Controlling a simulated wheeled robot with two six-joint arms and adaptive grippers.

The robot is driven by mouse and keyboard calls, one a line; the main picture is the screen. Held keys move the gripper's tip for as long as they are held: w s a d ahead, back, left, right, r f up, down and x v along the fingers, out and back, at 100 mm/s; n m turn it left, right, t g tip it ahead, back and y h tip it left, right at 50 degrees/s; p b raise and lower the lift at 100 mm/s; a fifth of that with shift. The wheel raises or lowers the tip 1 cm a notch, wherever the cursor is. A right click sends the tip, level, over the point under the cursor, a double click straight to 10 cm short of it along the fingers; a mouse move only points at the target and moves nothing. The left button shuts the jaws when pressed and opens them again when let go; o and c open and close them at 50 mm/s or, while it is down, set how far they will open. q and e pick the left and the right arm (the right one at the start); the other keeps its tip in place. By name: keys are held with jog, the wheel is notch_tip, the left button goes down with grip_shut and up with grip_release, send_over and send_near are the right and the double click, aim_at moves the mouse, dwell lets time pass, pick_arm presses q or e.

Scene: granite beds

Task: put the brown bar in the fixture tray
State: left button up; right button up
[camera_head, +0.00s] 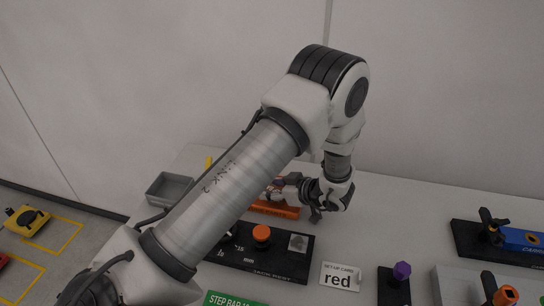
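An orange-brown bar (276,209) lies on the light table, partly hidden behind my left arm; it is the only thing I see that could be the brown bar. My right gripper is not in view.
A black plate with an orange knob (262,233) lies in front of the bar. A card reading "red" (340,278), a purple-knobbed black block (394,286) and a blue part on a black base (520,238) stand rightward. Bare table lies right of my gripper.

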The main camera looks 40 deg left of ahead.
pick_arm(q)
jog(key=shift+r, duration=0.2)
jog(key=b+v, duration=0.1)
jog(key=v, duration=1.1)
jog(key=shift+w, duration=0.1)
